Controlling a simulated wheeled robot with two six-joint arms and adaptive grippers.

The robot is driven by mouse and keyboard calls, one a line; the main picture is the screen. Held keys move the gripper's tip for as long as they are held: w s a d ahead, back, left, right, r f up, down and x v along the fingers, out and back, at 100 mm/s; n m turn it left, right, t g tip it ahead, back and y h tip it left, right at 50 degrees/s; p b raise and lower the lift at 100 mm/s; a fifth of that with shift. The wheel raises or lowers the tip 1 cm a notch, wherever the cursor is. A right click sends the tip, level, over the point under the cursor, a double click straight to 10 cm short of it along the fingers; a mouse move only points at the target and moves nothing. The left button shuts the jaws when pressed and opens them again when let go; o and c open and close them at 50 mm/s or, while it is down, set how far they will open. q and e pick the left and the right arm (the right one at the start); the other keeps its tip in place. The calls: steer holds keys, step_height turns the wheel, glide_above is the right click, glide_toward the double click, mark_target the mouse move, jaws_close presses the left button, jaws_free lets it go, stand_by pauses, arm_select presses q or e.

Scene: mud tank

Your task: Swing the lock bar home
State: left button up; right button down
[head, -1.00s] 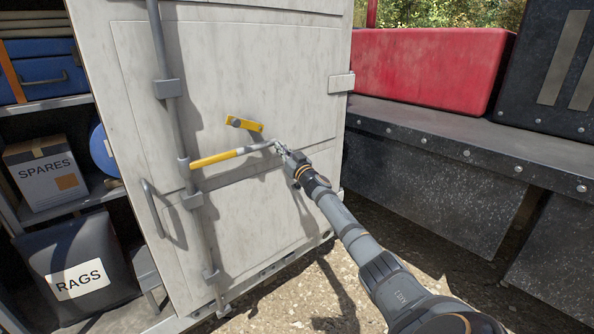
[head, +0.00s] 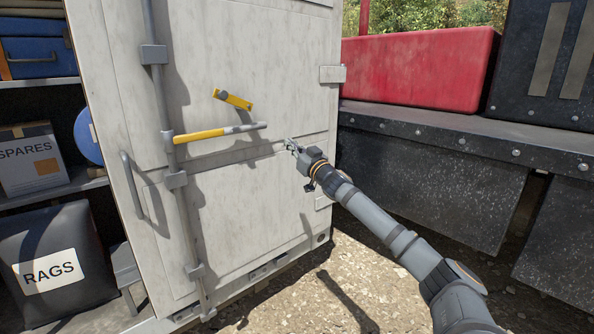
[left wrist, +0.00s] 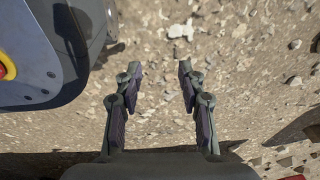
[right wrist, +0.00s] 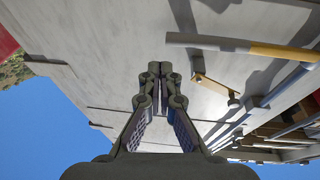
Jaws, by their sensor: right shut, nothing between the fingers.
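The lock bar (head: 168,103) runs upright down the white door. Its handle (head: 200,134), yellow with a grey outer end, points right, roughly level, with its shadow on the door below. A small yellow catch (head: 233,99) sits on the door just above the handle. My right gripper (head: 290,145) is shut and empty, right of and slightly below the handle's end, apart from it. In the right wrist view, the fingertips (right wrist: 160,68) meet before the door; the handle (right wrist: 285,52) and catch (right wrist: 215,86) lie to their right. My left gripper (left wrist: 157,70) is open and empty above gravel.
Left of the door, shelves hold a SPARES box (head: 32,162) and a RAGS bag (head: 55,260). A grab handle (head: 132,185) is on the door's left part. A dark ledge (head: 440,120) with a red case (head: 420,72) stands right. Gravel between is clear.

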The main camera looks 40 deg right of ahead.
arm_select(q)
steer(key=w+d+r+b, duration=0.4)
steer(key=w+r+b, duration=0.2)
steer(key=w+r, duration=0.4)
steer(key=shift+r+h+b, duration=0.3)
steer(key=shift+r+h, duration=0.1)
steer(key=shift+r, duration=1.45)
arm_select(e)
steer(key=shift+v, duration=1.45)
arm_select(q)
steer(key=shift+d, duration=0.1)
arm_select(e)
steer(key=shift+d, duration=0.1)
